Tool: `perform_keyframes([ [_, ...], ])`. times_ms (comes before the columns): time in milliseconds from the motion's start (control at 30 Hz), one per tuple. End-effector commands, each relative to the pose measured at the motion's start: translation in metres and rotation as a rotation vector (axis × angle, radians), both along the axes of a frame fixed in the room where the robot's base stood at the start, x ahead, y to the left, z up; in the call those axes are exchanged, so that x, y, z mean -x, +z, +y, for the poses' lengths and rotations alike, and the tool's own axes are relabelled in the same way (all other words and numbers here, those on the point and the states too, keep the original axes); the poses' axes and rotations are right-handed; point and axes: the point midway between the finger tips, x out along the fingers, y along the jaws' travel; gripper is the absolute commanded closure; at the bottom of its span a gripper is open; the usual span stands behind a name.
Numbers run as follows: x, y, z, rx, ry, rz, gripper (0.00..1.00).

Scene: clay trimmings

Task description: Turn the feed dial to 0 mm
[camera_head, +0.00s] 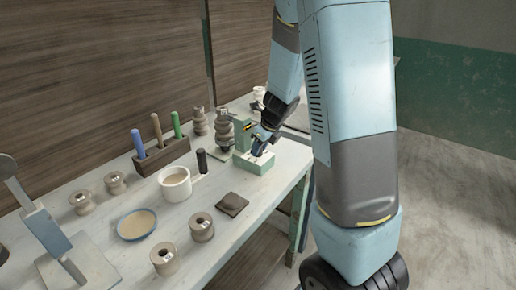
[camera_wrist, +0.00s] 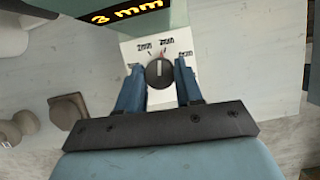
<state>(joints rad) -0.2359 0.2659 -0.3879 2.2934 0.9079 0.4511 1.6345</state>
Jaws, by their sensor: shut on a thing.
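The feed dial (camera_wrist: 159,72) is a dark round knob on a white face plate (camera_wrist: 158,50). One label reads 2 mm; the others are too small to read surely. The lit display (camera_wrist: 124,12) above shows 3 mm in yellow. My gripper (camera_wrist: 160,84) has its two blue fingers shut on the dial, one on each side. In the head view my gripper (camera_head: 262,147) reaches down to the green machine (camera_head: 255,163); the dial is too small to make out there.
A dark stack of turned rings (camera_head: 223,128) stands just left of the machine. A black cylinder (camera_head: 202,160), a white mug (camera_head: 175,184), a tool rack (camera_head: 161,157) and a dark slab (camera_head: 232,204) are farther left and forward on the bench (camera_head: 222,240).

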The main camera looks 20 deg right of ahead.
Motion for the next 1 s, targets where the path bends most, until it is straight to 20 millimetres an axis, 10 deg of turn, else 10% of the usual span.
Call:
perform_keyframes([
  [1000, -0.0039, -0.0006, -0.0017, -0.004, 0.910, 0.002, 0.95],
])
